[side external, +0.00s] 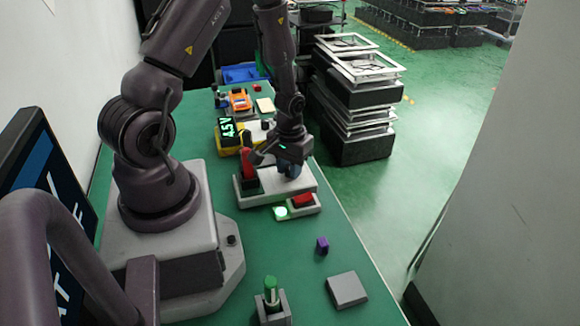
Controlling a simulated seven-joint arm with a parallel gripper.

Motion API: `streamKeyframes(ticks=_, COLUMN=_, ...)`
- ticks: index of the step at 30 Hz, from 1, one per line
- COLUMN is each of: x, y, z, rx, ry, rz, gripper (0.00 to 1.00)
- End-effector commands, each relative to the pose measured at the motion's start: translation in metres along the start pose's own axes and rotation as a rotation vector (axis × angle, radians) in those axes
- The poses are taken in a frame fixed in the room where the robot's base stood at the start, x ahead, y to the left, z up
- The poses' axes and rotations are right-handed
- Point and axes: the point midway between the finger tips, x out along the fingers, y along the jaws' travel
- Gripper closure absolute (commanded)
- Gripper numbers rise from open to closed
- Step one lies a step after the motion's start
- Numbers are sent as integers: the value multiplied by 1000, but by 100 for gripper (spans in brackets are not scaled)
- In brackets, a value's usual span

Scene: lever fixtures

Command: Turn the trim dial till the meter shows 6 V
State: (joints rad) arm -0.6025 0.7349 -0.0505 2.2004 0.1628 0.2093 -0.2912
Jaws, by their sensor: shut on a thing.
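The meter (229,129) is a yellow-and-black unit on the green table, and its green digits look like 4.5 V. A pale grey fixture (255,197) stands in front of my arm, with an upright red lever at its left. My gripper (288,160) points down at the right part of this fixture. It is shut on a dark blue dial (291,171), which shows only partly below it. The fingers and the dial's marking are hidden by the gripper body.
A red lever (248,162) stands close left of my gripper. A purple cube (322,244), grey block (346,290) and green-topped post (271,287) are nearer; table between is clear.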

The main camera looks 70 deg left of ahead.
Motion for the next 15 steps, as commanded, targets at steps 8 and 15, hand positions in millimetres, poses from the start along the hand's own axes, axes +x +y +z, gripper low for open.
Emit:
streamKeyframes(ticks=8, x=-1, y=0, z=0, rx=154, ry=0, rz=0, gripper=98)
streamKeyframes(ticks=15, x=-1, y=-1, z=0, rx=214, ry=0, rz=0, gripper=98)
